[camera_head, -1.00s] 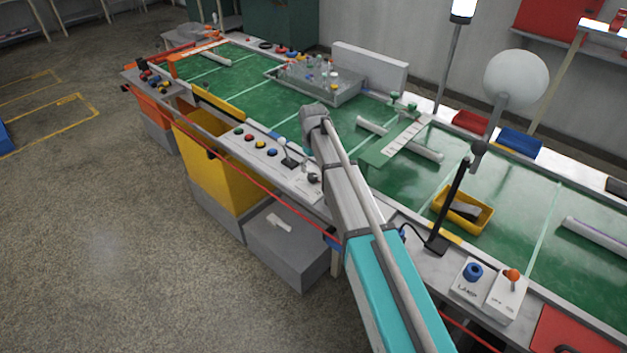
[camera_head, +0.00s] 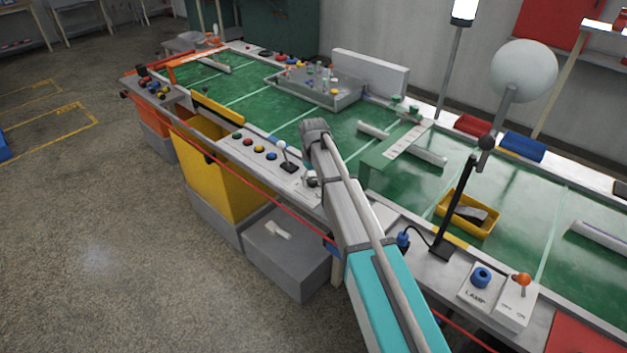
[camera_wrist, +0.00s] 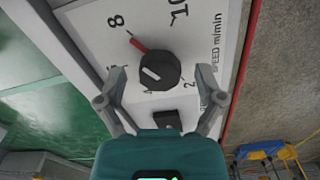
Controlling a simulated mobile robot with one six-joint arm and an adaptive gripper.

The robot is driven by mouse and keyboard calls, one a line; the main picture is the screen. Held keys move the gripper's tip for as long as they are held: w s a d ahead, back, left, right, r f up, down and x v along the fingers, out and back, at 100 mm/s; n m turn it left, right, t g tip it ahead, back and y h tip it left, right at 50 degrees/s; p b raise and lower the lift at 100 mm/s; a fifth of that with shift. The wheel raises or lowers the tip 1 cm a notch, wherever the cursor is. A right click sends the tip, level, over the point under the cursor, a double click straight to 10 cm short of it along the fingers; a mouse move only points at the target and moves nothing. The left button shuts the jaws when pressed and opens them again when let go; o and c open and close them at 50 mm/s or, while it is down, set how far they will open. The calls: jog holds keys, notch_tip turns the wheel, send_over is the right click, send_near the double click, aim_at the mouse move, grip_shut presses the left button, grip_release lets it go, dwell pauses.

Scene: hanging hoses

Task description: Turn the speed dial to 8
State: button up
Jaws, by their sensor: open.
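The speed dial (camera_wrist: 153,70) is a round black knob with a white line, on a white plate marked "SPEED m/min" (camera_wrist: 215,45). A red pointer beside the knob slants up-left in the wrist view, toward the 8 (camera_wrist: 116,21). My gripper (camera_wrist: 161,74) is open, with one grey finger on each side of the knob. I cannot tell whether the fingers touch it. In the head view, the arm (camera_head: 340,205) reaches over the bench edge and largely hides the dial and gripper.
A black switch (camera_wrist: 172,118) sits beside the dial. Several coloured buttons (camera_head: 259,149) and a lever (camera_head: 284,155) lie left of it on the bench edge. A red cord (camera_head: 265,189) runs along the front. A lamp panel (camera_head: 480,285) and black stand (camera_head: 455,215) are at right.

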jog(key=c, duration=1.1)
jog(key=shift+c, duration=0.2)
jog(key=shift+m, duration=0.4)
jog(key=o, duration=1.1)
jog(key=shift+o, duration=0.2)
jog(key=shift+n, duration=0.4)
